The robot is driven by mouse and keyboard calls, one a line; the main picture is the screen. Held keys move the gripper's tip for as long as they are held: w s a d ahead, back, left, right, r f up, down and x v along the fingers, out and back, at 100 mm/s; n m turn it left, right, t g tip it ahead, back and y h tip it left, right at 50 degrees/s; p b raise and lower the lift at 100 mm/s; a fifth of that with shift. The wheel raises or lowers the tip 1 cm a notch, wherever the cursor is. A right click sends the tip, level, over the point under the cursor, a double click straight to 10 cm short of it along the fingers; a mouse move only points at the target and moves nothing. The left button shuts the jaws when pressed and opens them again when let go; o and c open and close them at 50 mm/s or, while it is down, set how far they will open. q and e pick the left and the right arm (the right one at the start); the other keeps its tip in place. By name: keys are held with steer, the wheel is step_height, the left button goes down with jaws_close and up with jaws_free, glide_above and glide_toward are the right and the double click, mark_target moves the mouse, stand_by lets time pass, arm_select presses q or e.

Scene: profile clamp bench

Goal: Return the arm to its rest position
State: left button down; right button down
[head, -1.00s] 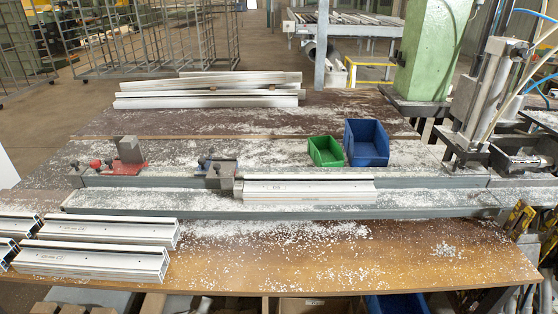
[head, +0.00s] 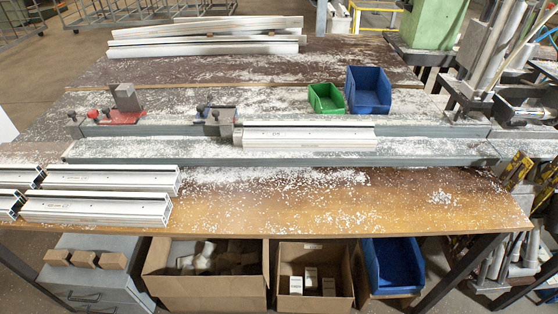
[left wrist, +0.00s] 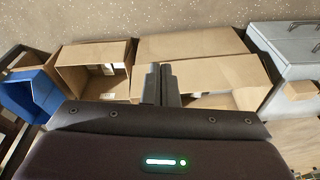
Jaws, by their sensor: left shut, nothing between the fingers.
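My left gripper (left wrist: 160,84) shows only in the left wrist view, its two dark fingers close together, shut and empty. Behind its fingers in that view are cardboard boxes under the bench. No arm or gripper of mine shows in the head view. The bench (head: 290,215) has a grey rail across it. An aluminium profile (head: 308,137) lies along the rail, its left end beside a grey clamp block (head: 222,122). A red clamp (head: 122,117) sits further left on the rail. My right gripper is in neither view.
Several profiles (head: 100,207) lie at the bench's front left, and more (head: 205,45) lie at the back. Green (head: 325,98) and blue (head: 368,91) bins stand behind the rail. Below are cardboard boxes (head: 205,292), a blue bin (head: 393,266) and a grey drawer unit (head: 95,276). The front right bench top is mostly clear.

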arm_select(q)
steer(key=s+a+f, duration=0.2)
steer(key=s+f, duration=0.8)
steer(key=f, duration=0.1)
steer(key=s+a+f+g, duration=0.1)
steer(key=s+f, duration=1)
steer(key=shift+s+a+f+g, duration=0.2)
steer(key=shift+a+f+g, duration=0.1)
steer(key=shift+a+f, duration=0.1)
